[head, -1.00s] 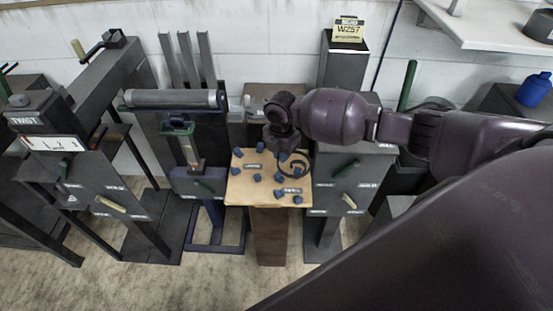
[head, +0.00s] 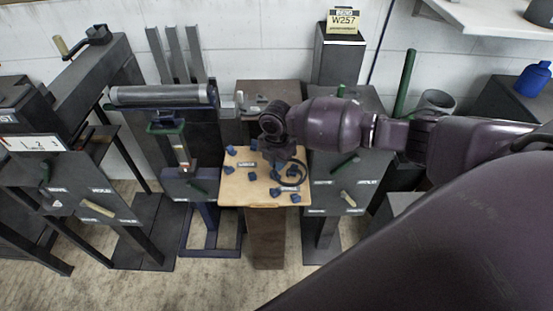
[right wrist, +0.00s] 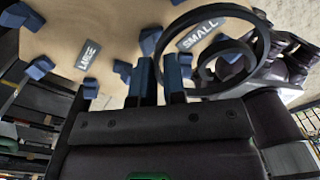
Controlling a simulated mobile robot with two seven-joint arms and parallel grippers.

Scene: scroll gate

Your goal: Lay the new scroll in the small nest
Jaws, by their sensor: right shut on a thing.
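The new scroll (right wrist: 263,48) is a dark spiral-shaped curl with a large outer loop and a smaller inner one. It also shows in the head view (head: 296,183). My right gripper (right wrist: 168,75) is shut on its edge, over the right part of the wooden board (head: 232,190). The small nest is a group of blue blocks around the SMALL label (right wrist: 200,34), which shows through the scroll's loop in the wrist view. The LARGE label (right wrist: 88,54) lies to its left. I cannot tell whether the scroll touches the board. My left gripper is out of view.
A stand with a grey roller (head: 163,95) is left of the board. A dark cabinet with handles (head: 345,185) is close on the right, with a W257 sign (head: 343,21) on a post behind. A blue bottle (head: 534,82) stands far right.

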